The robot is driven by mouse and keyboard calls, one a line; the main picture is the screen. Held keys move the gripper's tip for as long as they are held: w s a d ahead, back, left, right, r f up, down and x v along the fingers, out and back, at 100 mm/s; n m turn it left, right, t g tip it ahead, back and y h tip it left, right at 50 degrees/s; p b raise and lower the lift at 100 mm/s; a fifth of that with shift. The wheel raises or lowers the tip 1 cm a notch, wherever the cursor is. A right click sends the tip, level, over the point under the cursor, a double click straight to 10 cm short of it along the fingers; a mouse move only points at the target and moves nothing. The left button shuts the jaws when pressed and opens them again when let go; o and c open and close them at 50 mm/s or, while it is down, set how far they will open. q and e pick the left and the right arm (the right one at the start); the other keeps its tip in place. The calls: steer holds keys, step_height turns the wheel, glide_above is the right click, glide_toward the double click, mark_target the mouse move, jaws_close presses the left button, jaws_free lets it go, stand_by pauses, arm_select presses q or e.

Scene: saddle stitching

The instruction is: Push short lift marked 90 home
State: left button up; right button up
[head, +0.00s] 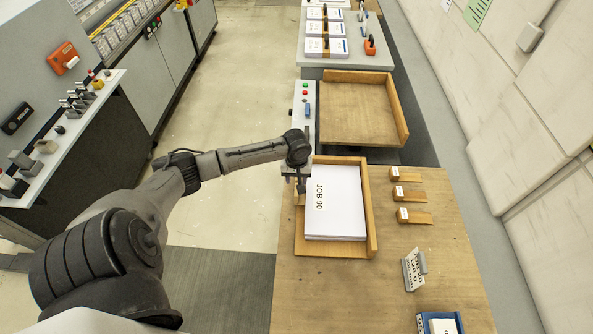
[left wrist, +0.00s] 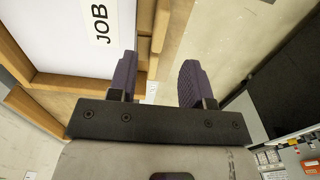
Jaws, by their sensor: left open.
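The lift (head: 336,203) is a white paper stack marked JOB 90, lying in a wooden tray (head: 308,248) with raised walls at the back and right. Its label also shows in the left wrist view (left wrist: 97,20). A strip of bare tray shows in front of the stack, and a narrow gap shows before the right wall. My left gripper (head: 299,186) is at the stack's left edge, pointing down. In the left wrist view its two dark fingers (left wrist: 158,80) are apart with nothing held between them; contact with the stack cannot be told. My right gripper is not in view.
An empty wooden tray (head: 357,112) lies behind, with a button panel (head: 304,100) at its left. Several wooden wedges (head: 410,194) lie right of the stack. A sign (head: 412,270) and a blue box (head: 438,323) stand at front right. Bundled stacks (head: 326,30) are at the back.

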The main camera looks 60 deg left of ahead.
arm_select(q)
steer(key=shift+r, duration=1.95)
